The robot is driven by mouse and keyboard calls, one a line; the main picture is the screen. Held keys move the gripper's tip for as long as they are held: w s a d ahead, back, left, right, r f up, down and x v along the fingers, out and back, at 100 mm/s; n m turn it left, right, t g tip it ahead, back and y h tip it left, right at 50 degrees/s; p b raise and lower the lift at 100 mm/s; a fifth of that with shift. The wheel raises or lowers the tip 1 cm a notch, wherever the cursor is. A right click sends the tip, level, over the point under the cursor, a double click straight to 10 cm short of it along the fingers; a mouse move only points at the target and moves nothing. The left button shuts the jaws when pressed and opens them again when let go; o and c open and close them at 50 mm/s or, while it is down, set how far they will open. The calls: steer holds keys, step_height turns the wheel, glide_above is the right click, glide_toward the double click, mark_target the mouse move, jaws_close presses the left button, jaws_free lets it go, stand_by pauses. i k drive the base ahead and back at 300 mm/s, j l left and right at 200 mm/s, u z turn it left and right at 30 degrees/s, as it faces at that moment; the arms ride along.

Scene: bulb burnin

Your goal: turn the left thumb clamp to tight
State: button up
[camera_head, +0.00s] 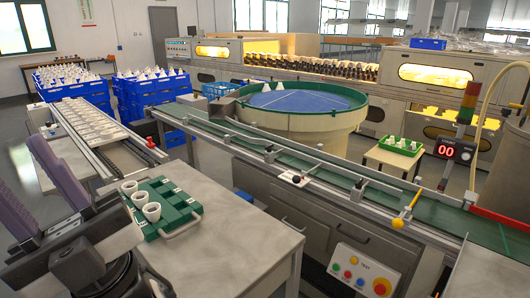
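A small dark knob on a pale mount (294,178) sits on the front rail of the green conveyor (335,182); it looks like a thumb clamp, but its setting is too small to read. Another small fitting (270,156) sits further left on the rail. I cannot tell for certain which is the left clamp. My gripper (18,166) is at the far left edge, well away from the rail. Its two long purple-grey fingers stand apart with nothing visible between them.
A green tray with white cups (182,210) lies on the grey table (225,240) before the conveyor. A yellow-ended lever (405,211) rises from the rail further right. A button panel (360,272) is below. A round feeder bowl (300,104) stands behind.

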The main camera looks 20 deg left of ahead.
mark_target(269, 148)
steer(key=k+u, duration=0.15)
steer(key=u, duration=0.25)
steer(key=k+j+u, duration=0.1)
steer(key=u, duration=0.25)
steer(key=k+u, duration=0.1)
steer(key=u, duration=1.25)
steer(key=i+u, duration=0.25)
steer(key=u, duration=0.15)
steer(key=i+l+u, duration=0.2)
steer(key=u, duration=0.15)
steer(key=i+l, duration=0.2)
steer(key=i, duration=0.15)
steer(key=i+l, duration=0.2)
steer(key=i, duration=0.2)
steer(key=i+l, duration=0.2)
steer(key=i, duration=1.4)
steer(key=i+z, duration=0.2)
steer(key=z, duration=3.4)
